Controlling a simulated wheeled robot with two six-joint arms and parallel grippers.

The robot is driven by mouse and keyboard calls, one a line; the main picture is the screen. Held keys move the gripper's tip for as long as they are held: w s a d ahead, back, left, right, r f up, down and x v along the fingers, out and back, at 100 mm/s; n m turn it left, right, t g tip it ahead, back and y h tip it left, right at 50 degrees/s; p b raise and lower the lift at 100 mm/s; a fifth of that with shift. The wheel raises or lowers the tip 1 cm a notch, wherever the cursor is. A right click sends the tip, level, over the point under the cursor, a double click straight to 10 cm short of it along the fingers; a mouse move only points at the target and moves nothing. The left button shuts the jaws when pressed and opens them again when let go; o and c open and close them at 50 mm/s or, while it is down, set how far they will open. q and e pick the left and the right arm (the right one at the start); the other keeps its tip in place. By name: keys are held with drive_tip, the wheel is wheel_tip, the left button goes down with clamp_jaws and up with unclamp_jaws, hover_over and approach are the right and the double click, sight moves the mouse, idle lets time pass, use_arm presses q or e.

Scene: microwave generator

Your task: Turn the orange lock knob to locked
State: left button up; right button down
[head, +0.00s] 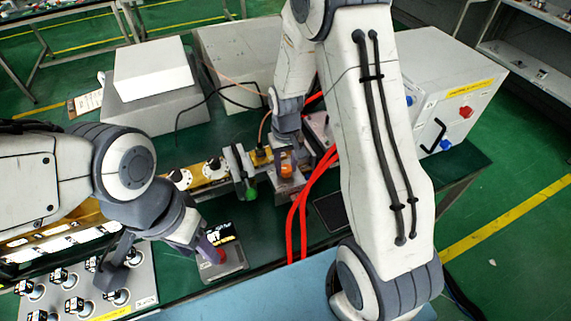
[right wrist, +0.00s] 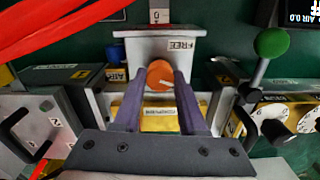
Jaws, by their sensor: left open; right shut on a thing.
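The orange lock knob (right wrist: 160,74) sits on a pale metal block (right wrist: 140,50) marked FREE. Its white line points to the right in the right wrist view. My right gripper (right wrist: 160,88) is shut on the knob, with one finger on each side of it. In the head view the knob (head: 286,168) shows as a small orange patch below my right gripper (head: 287,152).
A green ball-topped lever (head: 250,192) stands left of the knob. Red hoses (head: 303,205) curve past its right side. A panel of black-and-white switches (head: 75,290) lies at lower left. A white cabinet (head: 455,95) with a red knob stands at right.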

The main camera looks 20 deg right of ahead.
sight(286, 168)
drive_tip(key=shift+w+m, duration=0.1)
drive_tip(key=shift+m, duration=0.7)
drive_tip(key=shift+c, duration=2.3)
unclamp_jaws()
drive_tip(key=shift+r, duration=0.1)
wheel_tip(286, 168, up, 10)
drive_tip(key=shift+r+b, duration=0.2)
drive_tip(key=shift+b, duration=0.15)
